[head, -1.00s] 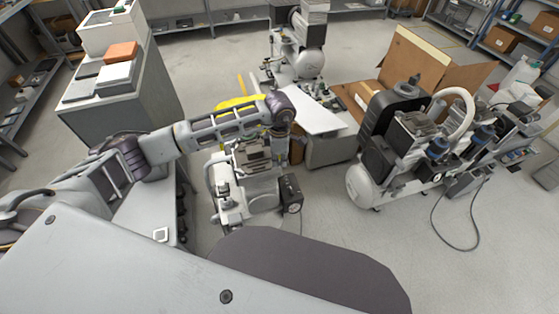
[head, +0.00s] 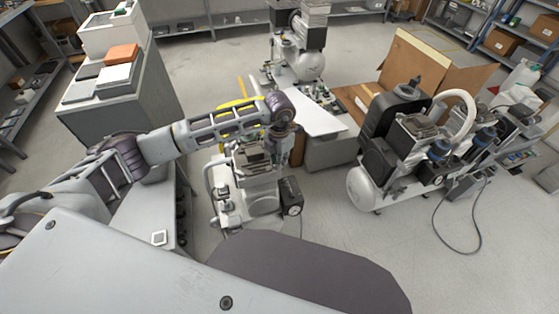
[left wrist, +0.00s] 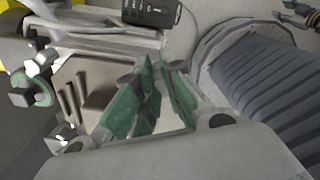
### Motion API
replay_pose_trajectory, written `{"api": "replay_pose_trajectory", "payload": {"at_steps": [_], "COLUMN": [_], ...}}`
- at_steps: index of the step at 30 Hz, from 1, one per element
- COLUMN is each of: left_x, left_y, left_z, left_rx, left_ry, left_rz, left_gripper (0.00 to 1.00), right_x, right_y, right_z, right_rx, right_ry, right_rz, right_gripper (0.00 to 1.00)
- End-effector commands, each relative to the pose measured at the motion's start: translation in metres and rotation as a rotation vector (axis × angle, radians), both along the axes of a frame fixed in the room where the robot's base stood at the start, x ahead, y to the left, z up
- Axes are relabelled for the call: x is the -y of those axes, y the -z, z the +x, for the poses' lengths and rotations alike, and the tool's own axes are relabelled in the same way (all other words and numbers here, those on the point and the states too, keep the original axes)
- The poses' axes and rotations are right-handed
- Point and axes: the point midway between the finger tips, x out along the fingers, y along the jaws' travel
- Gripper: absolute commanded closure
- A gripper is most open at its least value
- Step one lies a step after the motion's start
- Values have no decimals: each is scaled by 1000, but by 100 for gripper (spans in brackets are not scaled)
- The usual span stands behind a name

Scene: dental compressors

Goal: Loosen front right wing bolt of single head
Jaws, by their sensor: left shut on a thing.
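The single head compressor (head: 225,205) stands on the floor in the middle of the head view, with its metal head (head: 250,160) on top. My left arm reaches over it from the left. My left gripper (head: 272,142) points down at the right side of the head, and its fingertips are hard to make out there. In the left wrist view, the green-padded fingers of my left gripper (left wrist: 155,98) are closed around a small dark part, apparently the wing bolt; the pads mostly hide it. My right gripper is not in view.
A larger compressor (head: 370,185) stands to the right, with a cable on the floor. A grey cabinet (head: 120,105) is on the left. Another compressor (head: 300,60) and an open cardboard box (head: 435,70) are behind. Floor is clear between the two nearer compressors.

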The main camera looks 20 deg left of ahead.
Motion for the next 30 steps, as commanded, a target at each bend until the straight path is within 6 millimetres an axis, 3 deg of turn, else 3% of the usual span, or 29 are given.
{"api": "replay_pose_trajectory", "payload": {"at_steps": [15, 30], "left_x": [-2, -2], "left_y": [-1, -1], "left_z": [2, 2], "left_rx": [2, 2], "left_ry": [-300, -343], "left_rz": [0, 0], "left_gripper": [100, 100], "right_x": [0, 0], "right_y": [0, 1], "right_z": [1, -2], "right_rx": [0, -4], "right_ry": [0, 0], "right_rz": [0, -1], "right_gripper": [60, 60]}}
